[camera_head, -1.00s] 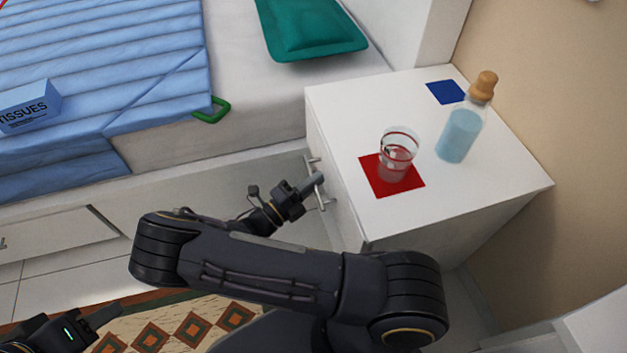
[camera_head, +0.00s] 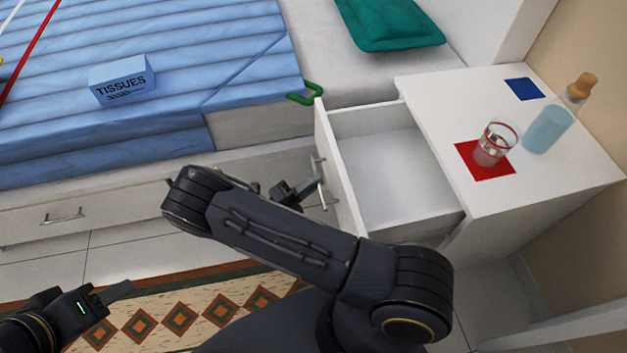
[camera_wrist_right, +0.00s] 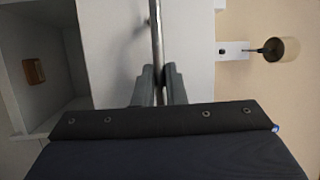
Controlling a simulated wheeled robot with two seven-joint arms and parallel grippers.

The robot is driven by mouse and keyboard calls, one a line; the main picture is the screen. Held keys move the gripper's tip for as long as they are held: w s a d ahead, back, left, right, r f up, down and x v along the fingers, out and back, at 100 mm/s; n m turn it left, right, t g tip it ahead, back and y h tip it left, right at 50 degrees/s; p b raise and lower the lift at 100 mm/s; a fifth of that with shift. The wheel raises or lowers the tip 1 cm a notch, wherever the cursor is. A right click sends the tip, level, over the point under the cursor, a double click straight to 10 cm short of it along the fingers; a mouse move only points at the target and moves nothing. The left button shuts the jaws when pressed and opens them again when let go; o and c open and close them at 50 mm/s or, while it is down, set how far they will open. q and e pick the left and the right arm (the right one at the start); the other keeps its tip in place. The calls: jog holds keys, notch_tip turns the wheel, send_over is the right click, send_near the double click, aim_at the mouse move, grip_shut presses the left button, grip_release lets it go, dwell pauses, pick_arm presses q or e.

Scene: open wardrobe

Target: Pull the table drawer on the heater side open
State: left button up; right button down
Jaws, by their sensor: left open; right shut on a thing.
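The white bedside table (camera_head: 530,190) stands at the right in the head view. Its top drawer (camera_head: 395,160) is pulled well out, and the inside that shows is empty. My right gripper (camera_head: 316,186) is at the drawer front, shut on the metal bar handle (camera_head: 322,170). In the right wrist view the two fingers (camera_wrist_right: 160,85) close around the handle bar (camera_wrist_right: 155,30). My left gripper (camera_head: 118,292) is open and empty, low at the left above the rug, away from the table.
A glass (camera_head: 494,143) stands on a red square and a bottle (camera_head: 553,122) stands beside it on the tabletop. A patterned rug (camera_head: 180,318) covers the floor.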

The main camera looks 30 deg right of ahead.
jog(key=shift+w+a+r+t, duration=0.15)
jog(key=shift+w+a, duration=0.1)
jog(key=shift+a, duration=0.3)
jog(key=shift+w+a+r+t, duration=0.1)
jog(key=shift+w+a+t, duration=0.1)
jog(key=shift+a, duration=0.35)
jog(key=shift+w+r, duration=0.1)
jog(key=c, duration=1.6)
grip_release()
jog(key=shift+o, duration=0.5)
jog(key=shift+f, duration=0.2)
jog(key=v, duration=0.7)
jog(key=shift+a+p, duration=0.35)
